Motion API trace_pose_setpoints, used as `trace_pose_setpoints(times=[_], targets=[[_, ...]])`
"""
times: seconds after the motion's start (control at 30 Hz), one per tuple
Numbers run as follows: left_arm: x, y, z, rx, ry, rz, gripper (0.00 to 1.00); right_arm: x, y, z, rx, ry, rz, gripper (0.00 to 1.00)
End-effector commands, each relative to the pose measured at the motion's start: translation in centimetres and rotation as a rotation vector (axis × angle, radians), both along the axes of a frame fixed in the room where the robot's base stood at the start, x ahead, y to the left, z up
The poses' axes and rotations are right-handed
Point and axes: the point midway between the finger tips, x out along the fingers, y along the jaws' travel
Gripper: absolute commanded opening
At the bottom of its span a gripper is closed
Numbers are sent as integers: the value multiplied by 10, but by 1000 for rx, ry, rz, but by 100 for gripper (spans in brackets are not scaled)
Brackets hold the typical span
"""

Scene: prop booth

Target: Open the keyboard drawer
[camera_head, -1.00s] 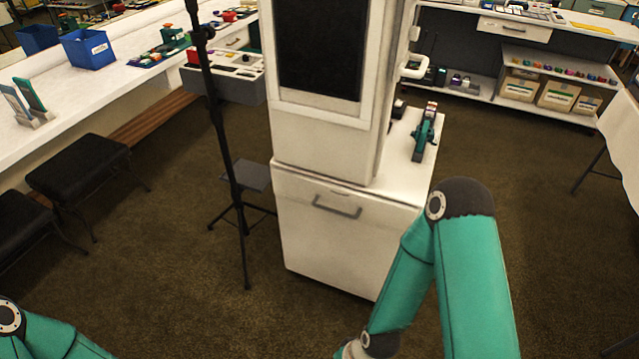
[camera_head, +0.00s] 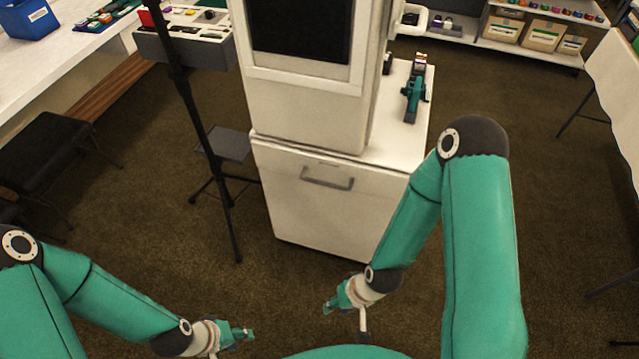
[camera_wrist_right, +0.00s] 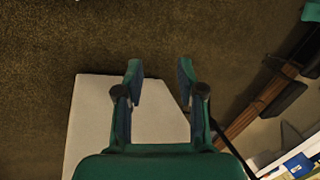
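The white cabinet (camera_head: 300,210) stands ahead, with a grey bar handle (camera_head: 327,178) near the top of its front. The front is flush, so the drawer looks shut. My right gripper (camera_head: 346,318) is low in front of the cabinet, below the handle and apart from it. In the right wrist view its fingers (camera_wrist_right: 160,70) are spread with nothing between them. A pale flat panel behind them there is probably part of the cabinet. My left gripper (camera_head: 245,336) is at lower left, away from the cabinet; its finger gap is too small to judge.
A tall white housing with a dark screen (camera_head: 300,28) rises from the cabinet. A teal tool-like object (camera_head: 414,95) lies on its top at right. A black stand (camera_head: 208,150) is close on the left. Black stools (camera_head: 45,150) are farther left.

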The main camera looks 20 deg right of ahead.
Motion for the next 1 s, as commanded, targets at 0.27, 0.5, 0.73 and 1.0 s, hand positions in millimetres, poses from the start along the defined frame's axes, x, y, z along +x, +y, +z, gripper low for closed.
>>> trace_pose_setpoints(times=[0.27, 0.5, 0.73, 1.0], targets=[[0, 0, -85, 0, 0, 0, 40, 70, -31, -36, 34, -180, -295, 38], [0, 0, -183, 0, 0, 0, 40, 148, -62, -36, 223, -429, -687, 38], [0, 0, -267, 0, 0, 0, 40, 188, -86, -8, 537, -621, -973, 38], [0, 0, -319, 0, 0, 0, 40, 195, -101, 28, 842, -712, -1114, 38]])
